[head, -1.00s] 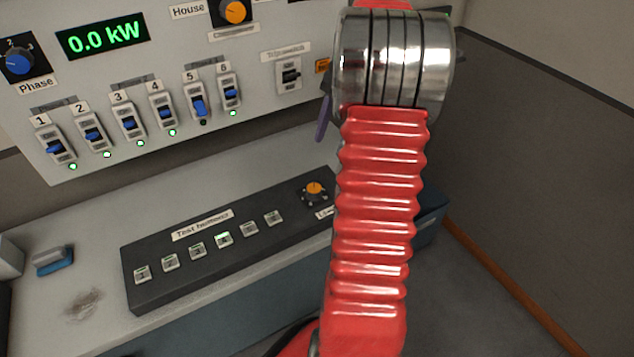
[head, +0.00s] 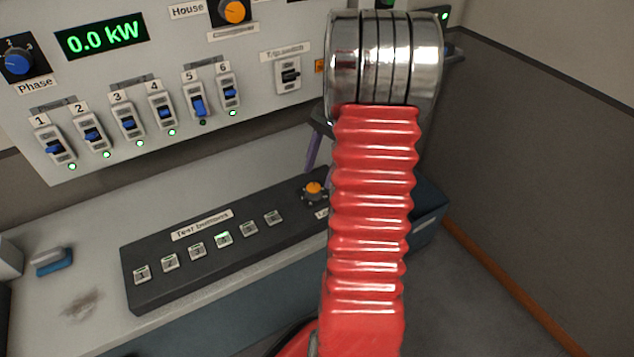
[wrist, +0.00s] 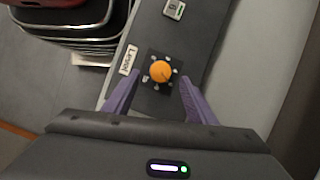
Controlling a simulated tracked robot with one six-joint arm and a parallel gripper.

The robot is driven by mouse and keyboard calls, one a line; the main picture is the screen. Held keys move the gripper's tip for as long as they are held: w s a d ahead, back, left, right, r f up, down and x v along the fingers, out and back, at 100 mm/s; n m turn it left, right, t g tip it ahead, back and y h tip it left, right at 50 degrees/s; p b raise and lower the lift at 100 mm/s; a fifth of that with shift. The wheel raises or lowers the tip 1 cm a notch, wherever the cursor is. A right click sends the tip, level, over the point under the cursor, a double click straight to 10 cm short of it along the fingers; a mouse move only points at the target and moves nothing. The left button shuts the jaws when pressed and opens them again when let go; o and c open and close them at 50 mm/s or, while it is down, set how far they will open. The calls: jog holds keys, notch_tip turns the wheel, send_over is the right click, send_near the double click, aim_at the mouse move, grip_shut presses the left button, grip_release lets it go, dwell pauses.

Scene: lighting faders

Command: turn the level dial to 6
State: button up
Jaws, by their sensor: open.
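The level dial (wrist: 161,72) is an orange knob on a black plate with white marks around it, beside a "Level" label (wrist: 128,59). In the head view the dial (head: 313,190) sits at the right end of the dark test-button box (head: 190,287), partly beside my red arm. My gripper (wrist: 155,100) is open, its two purple fingers on either side of and short of the dial in the wrist view. In the head view only part of a purple finger (head: 313,150) shows above the dial. The exact pointer setting is too small to read.
The panel with blue faders (head: 197,106), a trip switch (head: 289,75) and a 0.0 kW display (head: 101,36) stands behind. A blue-grey block (head: 53,262) lies at the bench's left.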

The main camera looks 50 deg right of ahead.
aim_at(315, 186)
jog(key=shift+x, duration=2.25)
jog(key=shift+c, duration=0.6)
jog(key=c, duration=0.9)
